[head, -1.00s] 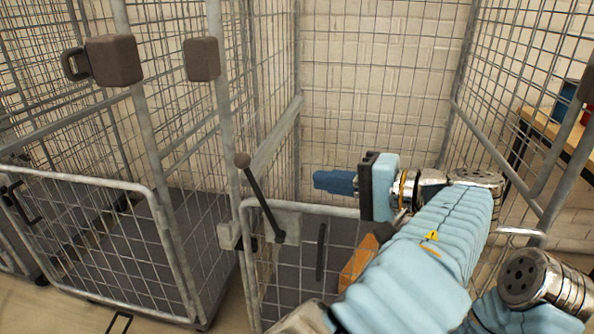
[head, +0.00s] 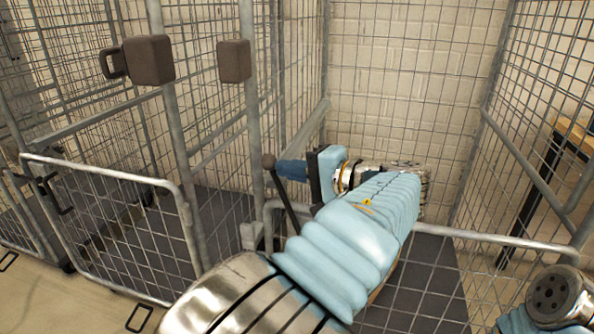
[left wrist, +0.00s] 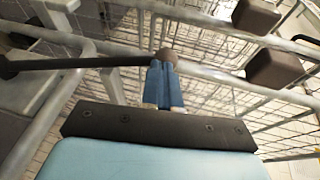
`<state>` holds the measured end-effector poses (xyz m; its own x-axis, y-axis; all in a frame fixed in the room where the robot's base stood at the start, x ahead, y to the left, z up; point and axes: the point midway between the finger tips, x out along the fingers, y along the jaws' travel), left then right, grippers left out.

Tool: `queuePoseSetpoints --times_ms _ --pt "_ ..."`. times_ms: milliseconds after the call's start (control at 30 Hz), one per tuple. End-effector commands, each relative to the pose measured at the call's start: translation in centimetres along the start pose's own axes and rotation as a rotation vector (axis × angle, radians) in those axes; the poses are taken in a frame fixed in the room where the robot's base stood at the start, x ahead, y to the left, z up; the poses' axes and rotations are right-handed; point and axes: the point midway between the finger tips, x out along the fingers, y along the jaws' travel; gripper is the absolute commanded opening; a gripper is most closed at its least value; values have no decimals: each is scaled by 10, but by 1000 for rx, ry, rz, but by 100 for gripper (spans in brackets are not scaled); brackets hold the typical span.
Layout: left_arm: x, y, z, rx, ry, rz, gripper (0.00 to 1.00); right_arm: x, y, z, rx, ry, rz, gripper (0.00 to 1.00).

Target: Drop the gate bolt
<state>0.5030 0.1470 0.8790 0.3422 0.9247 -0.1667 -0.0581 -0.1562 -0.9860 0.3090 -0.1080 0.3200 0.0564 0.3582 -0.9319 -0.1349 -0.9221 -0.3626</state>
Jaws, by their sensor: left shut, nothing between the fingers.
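The gate bolt is a dark rod lever (head: 282,194) with a round brown knob (head: 268,161) at its top. It stands tilted, knob up, at the left end of the low mesh gate (head: 480,236). My left gripper (head: 281,169) has its blue fingers shut and empty, with their tips right beside the knob. In the left wrist view the shut fingers (left wrist: 163,82) point at the knob (left wrist: 166,56), and the rod (left wrist: 85,63) runs off to the left. I cannot tell whether they touch. The lever's lower end is hidden behind my left arm. My right gripper is not in view.
Another low mesh gate (head: 120,180) stands to the left. Brown blocks (head: 149,60) and (head: 234,61) sit on the grey posts above the lever. Mesh cage walls enclose the space behind. A wooden table (head: 571,133) is at the right, beyond the mesh.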

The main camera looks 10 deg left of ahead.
Motion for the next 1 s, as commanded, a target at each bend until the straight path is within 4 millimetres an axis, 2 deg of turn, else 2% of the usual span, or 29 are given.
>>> queuePoseSetpoints --times_ms 267,467,733,1000 --pt "1 0 0 -2 0 6 0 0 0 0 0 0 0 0" --pt "11 -1 4 -19 3 58 0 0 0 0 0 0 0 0" --pt "44 3 15 -78 12 236 0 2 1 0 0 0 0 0" --pt "88 19 28 -159 24 477 0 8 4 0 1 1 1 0"
